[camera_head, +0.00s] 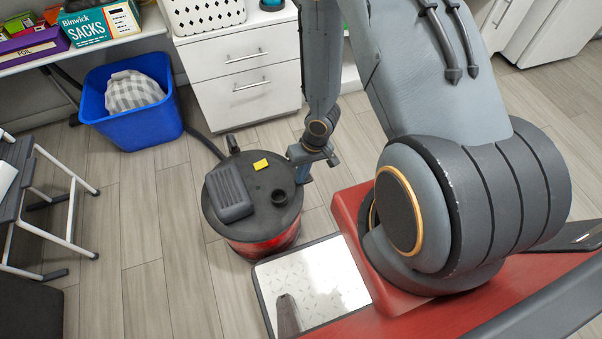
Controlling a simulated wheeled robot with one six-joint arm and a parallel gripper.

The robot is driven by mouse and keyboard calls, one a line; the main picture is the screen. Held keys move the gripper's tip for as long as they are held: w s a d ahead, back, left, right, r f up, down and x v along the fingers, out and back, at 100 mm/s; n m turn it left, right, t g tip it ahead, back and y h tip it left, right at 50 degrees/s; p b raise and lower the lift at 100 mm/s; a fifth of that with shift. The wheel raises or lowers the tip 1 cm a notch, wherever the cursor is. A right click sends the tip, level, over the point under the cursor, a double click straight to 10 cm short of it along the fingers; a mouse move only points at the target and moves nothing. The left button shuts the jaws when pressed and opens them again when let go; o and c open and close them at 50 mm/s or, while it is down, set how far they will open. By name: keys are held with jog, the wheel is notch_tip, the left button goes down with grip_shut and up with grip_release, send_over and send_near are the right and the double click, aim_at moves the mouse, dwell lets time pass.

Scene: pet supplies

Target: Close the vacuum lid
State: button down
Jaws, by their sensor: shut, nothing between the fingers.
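The vacuum is a round red canister (270,246) on the floor at the middle of the view. Its dark grey lid (255,222) lies about level over the top of the canister. On the lid are a ribbed grey block (230,193), a small yellow piece (261,164) and a round black port (280,197). I cannot tell whether a gap remains between lid and canister. My gripper (306,173) is shut and empty, pointing down at the lid's right back edge. Whether it touches the lid is unclear, and that part of the rim is partly hidden.
A black hose (205,140) runs behind the vacuum. A blue bin (130,108) holding checked cloth stands back left. White drawers (240,85) stand behind, and a step stool (45,195) stands at left. Wooden floor (150,250) is clear left of the vacuum.

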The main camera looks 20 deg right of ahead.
jog(key=shift+s+f, duration=0.45)
jog(key=shift+f, duration=0.2)
jog(key=shift+d, duration=0.1)
jog(key=shift+w+d+r+p, duration=0.15)
jog(key=shift+w+r+p, duration=0.05)
jog(key=shift+r+p, duration=0.2)
jog(key=shift+w+r+p, duration=0.3)
jog(key=shift+r+p, duration=0.05)
jog(key=shift+p, duration=0.7)
jog(key=shift+w+r+p, duration=0.35)
jog(key=shift+w+p, duration=0.2)
jog(key=shift+p, duration=0.35)
jog(key=shift+v, duration=1)
jog(key=d+r, duration=0.3)
jog(key=d, duration=0.6)
jog(key=shift+s+r+p, duration=0.2)
jog(key=shift+r+p, duration=0.2)
jog(key=shift+p, duration=0.05)
